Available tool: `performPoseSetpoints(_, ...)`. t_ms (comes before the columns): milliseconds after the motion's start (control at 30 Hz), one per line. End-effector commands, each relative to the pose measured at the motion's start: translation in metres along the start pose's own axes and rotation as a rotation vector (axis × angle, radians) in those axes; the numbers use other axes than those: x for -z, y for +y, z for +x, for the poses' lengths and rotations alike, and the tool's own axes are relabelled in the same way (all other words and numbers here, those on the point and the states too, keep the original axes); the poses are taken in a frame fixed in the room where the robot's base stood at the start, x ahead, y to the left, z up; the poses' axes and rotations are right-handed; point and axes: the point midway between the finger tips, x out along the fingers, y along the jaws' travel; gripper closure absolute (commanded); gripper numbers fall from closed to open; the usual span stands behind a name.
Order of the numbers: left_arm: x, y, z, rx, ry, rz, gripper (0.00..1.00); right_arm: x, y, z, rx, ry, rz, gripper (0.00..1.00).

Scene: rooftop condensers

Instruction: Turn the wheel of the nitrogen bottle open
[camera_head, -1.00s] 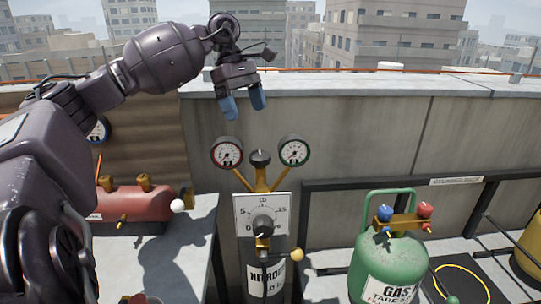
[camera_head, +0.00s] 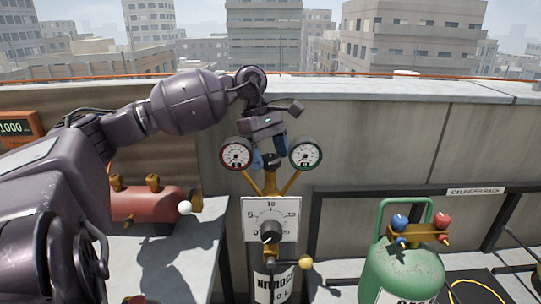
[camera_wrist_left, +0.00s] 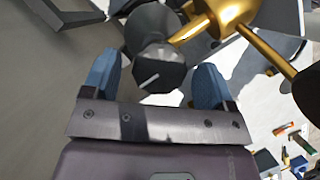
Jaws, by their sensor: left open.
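The nitrogen bottle (camera_head: 272,287) stands upright at the middle of the head view, dark with a white label. Above it are a white dial plate (camera_head: 253,208) with a dark pointer knob (camera_head: 271,228) and two round gauges. In the left wrist view, a dark many-sided knob (camera_wrist_left: 158,77) with a white line lies between my blue fingertips, with gaps at both sides. My right gripper is out of view.
The red gauge (camera_head: 237,154) and green gauge (camera_head: 306,154) flank my left gripper closely. A green gas cylinder (camera_head: 400,274) stands to the right, by a black cylinder rack. A red tank (camera_head: 145,204) is at left. A concrete parapet runs behind.

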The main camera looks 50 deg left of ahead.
Motion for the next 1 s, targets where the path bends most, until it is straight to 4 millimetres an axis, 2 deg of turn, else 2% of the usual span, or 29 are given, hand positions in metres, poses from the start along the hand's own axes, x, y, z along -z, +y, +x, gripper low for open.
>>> performPoseSetpoints(233,0.0,0.0,0.0,-0.001,0.0,0.001,0.21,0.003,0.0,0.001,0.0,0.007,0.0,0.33)
performPoseSetpoints(567,0.0,0.0,0.0,-0.001,0.0,0.001,0.7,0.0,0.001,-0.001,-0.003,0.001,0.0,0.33)
performPoseSetpoints(767,-0.001,0.0,-0.001,-0.005,0.0,-0.009,0.7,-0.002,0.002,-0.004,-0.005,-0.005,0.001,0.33)
performPoseSetpoints(1000,-0.002,-0.001,-0.004,-0.044,-0.002,-0.089,0.7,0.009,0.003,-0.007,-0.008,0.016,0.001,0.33)
